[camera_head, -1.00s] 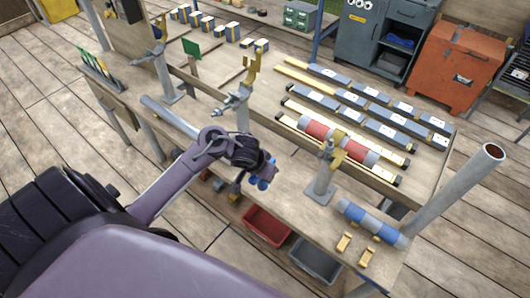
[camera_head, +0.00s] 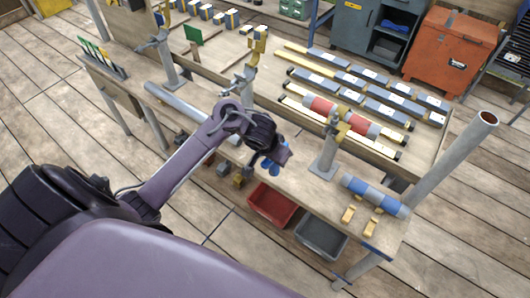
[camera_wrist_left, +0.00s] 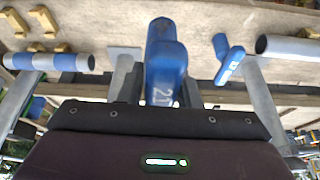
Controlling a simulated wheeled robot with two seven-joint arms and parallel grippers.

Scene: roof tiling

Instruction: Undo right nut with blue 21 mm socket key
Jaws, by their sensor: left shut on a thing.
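My left gripper (camera_head: 280,156) is over the front edge of the workbench, left of the right-hand clamp stand (camera_head: 328,150). It is shut on the blue socket key (camera_head: 269,167). In the left wrist view the blue key (camera_wrist_left: 164,65) points away from the gripper and carries the number 21. A second blue tool (camera_wrist_left: 229,60) shows to its right there, apart from it, its marking too small to read. The right nut cannot be made out; the key is apart from the right-hand stand. My right gripper is not in view.
A blue-and-grey roller (camera_head: 375,195) lies at the bench's right end, with yellow blocks (camera_head: 348,214) in front. A tall grey pipe (camera_head: 450,165) rises beside it. A red bin (camera_head: 272,205) and a grey bin (camera_head: 321,238) sit below the front edge. Long grey bars lie behind.

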